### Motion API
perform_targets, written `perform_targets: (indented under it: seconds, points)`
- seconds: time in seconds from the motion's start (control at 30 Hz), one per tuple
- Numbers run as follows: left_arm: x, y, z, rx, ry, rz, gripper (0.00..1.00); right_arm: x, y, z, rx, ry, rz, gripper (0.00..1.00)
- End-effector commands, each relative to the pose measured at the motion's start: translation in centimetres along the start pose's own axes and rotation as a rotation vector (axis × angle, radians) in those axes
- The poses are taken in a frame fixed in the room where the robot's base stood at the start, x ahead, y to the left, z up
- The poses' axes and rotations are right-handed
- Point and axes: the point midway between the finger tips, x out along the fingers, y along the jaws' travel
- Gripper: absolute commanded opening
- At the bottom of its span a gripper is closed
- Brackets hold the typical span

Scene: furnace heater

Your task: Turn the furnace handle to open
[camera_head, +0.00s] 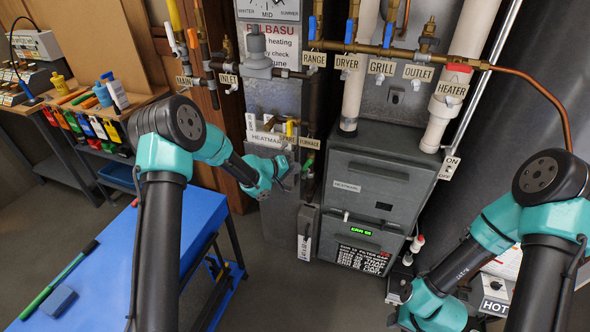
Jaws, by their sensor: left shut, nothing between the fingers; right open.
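A small green handle (308,161) sits on the pipe just below the FURNACE label (309,143), in the middle of the head view. My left gripper (290,176) is shut and empty, just left of the green handle. I cannot tell whether it touches the handle. A yellow handle (290,128) stands a little above, by another label. The grey furnace heater (372,195) with a lit green display stands to the right. My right gripper (398,292) is open, low in front of the heater.
Several blue-handled valves (388,35) and labelled pipes run along the top. A HOT box (494,290) stands at the lower right. Open floor (290,290) lies between table and heater.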

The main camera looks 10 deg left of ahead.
Motion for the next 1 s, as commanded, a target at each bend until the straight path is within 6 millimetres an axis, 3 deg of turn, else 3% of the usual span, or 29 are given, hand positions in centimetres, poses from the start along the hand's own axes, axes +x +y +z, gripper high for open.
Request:
perform_targets:
  seconds: [0.73,1.0]
  points:
    - [-0.7,1.0,-0.4,0.0,0.0,0.0,0.0,0.0,0.0,0.0,0.0,0.0,0.0,0.43]
    - [-3.5,1.0,-0.5,-0.001,0.002,-0.001,0.0,0.0,0.0,0.0,0.0,0.0,0.0,0.43]
